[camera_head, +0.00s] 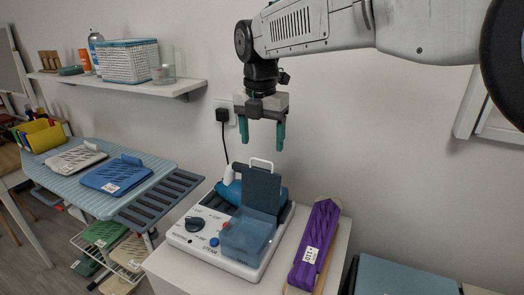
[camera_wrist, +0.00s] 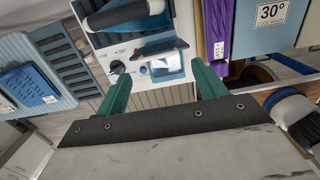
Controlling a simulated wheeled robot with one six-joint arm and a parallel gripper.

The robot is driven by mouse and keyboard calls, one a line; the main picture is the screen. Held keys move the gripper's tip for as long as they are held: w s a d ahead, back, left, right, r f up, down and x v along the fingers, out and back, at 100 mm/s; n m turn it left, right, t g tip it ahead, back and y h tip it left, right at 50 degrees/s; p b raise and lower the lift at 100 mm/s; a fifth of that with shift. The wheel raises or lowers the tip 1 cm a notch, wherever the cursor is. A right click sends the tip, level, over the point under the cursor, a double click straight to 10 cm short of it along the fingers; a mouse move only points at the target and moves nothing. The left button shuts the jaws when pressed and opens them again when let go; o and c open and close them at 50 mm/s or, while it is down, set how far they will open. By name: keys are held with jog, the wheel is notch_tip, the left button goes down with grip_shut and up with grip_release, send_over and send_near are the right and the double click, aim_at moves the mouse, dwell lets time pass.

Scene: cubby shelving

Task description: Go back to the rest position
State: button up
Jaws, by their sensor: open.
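My gripper (camera_head: 262,133) hangs from the arm in the head view, pointing down, with its two green fingers apart and nothing between them. It is in the air above a white and blue steam station (camera_head: 232,235), clear of it. In the wrist view, my gripper (camera_wrist: 160,92) shows its two green fingers spread wide, with the steam station (camera_wrist: 140,50) beyond them. The station has a dial, a blue button and an open dark lid over a clear blue tank (camera_head: 247,236).
A folded purple cloth (camera_head: 315,245) lies right of the station. An ironing board (camera_head: 88,183) with folded grey and blue cloths stands left. A wall shelf (camera_head: 130,84) holds a basket and bottles. A plug (camera_head: 222,115) sits in the wall behind my gripper.

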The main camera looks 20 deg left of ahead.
notch_tip(320, 180, up, 2)
jog(key=shift+s+r, duration=0.1)
dwell(0.5)
